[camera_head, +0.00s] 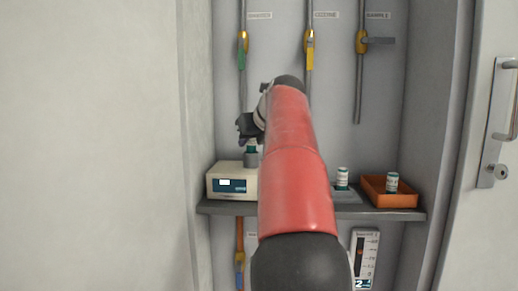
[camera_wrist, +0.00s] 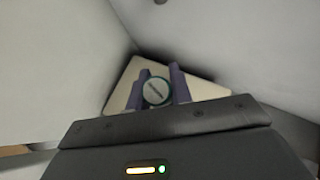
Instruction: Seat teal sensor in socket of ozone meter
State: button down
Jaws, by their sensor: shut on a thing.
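The ozone meter (camera_head: 232,184) is a beige box with a small display at the left end of the shelf. A grey cylindrical socket (camera_head: 251,160) stands on its top. My gripper (camera_head: 250,141) is above it, shut on the teal sensor (camera_head: 252,149). The sensor looks upright, directly over the socket or at its mouth; whether it touches or has entered cannot be told. In the wrist view the round sensor top (camera_wrist: 157,91) sits between the two fingers, with the meter's beige top (camera_wrist: 203,90) beneath. The sensor hides the socket there.
A white-and-teal vial (camera_head: 342,177) stands on a grey holder, and another (camera_head: 392,182) is in an orange tray (camera_head: 400,200) at the shelf's right. Pipes with coloured valves (camera_head: 310,45) run down the back wall. My red arm covers the shelf's middle.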

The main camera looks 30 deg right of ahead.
jog(key=shift+w+f, duration=0.25)
jog(key=shift+f, duration=1)
jog(key=c, duration=1.7)
grip_release()
jog(key=shift+o, duration=1.2)
jog(key=shift+w, duration=0.25)
jog(key=shift+o, duration=1.1)
jog(key=shift+s+r, duration=0.2)
jog(key=shift+r, duration=0.15)
jog(key=v, duration=1.1)
jog(key=shift+s+r, duration=0.3)
